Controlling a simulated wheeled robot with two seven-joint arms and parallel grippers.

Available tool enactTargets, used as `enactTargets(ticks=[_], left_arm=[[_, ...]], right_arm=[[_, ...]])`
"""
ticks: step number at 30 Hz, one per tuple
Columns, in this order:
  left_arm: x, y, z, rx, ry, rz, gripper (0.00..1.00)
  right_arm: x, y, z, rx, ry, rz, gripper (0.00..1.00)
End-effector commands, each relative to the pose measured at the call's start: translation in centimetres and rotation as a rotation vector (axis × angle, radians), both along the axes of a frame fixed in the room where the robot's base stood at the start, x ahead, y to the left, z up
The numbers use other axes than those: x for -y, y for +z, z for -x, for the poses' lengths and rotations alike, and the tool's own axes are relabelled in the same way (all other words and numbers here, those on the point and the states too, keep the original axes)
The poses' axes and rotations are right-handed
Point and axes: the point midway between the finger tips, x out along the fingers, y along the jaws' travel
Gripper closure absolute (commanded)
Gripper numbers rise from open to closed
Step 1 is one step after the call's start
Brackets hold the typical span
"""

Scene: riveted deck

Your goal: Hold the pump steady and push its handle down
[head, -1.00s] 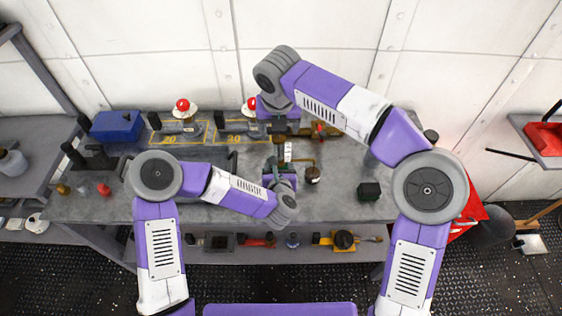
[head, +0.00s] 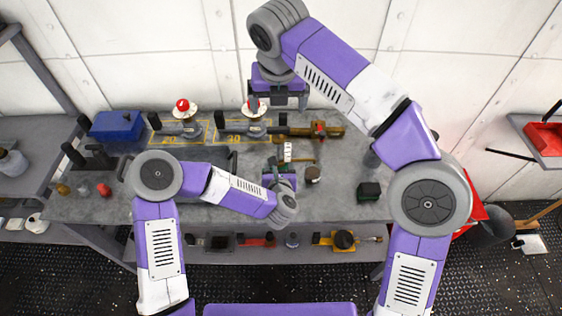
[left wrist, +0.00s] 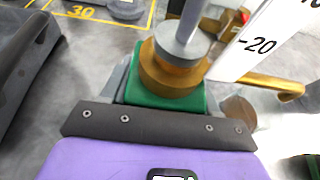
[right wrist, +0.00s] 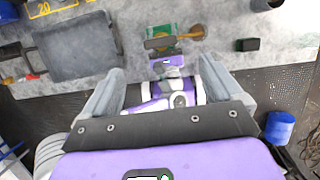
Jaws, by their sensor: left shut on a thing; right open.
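The pump has a green body (left wrist: 165,95), a brass collar (left wrist: 172,70) and a grey rod (left wrist: 182,30) above it. It stands upright on the bench, and a white scale strip marked -20 (left wrist: 265,40) is beside it. My left gripper (head: 281,181) is shut on the green body, low on the pump. My right gripper (head: 278,101) is open and empty, raised above and apart from the handle. Its spread fingers also show in the right wrist view (right wrist: 158,85).
A brass fitting with a red part (head: 320,130) lies behind the pump. A small dark block (head: 369,191) is to the right. Red-topped items (head: 183,106) stand at the back, near a blue box (head: 117,126). The bench's right front is mostly clear.

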Motion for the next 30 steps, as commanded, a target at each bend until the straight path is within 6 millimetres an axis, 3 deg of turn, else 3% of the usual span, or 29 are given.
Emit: enactTargets(ticks=[19, 30], left_arm=[[0.0, 0.1, 0.0, 0.002, 0.000, 0.000, 0.99], [0.0, 0.1, 0.0, 0.002, 0.000, 0.000, 0.99]], right_arm=[[-0.1, 6.0, 0.5, 0.002, 0.001, -0.002, 0.07], [0.1, 6.8, 0.6, -0.001, 0.000, 0.001, 0.07]])
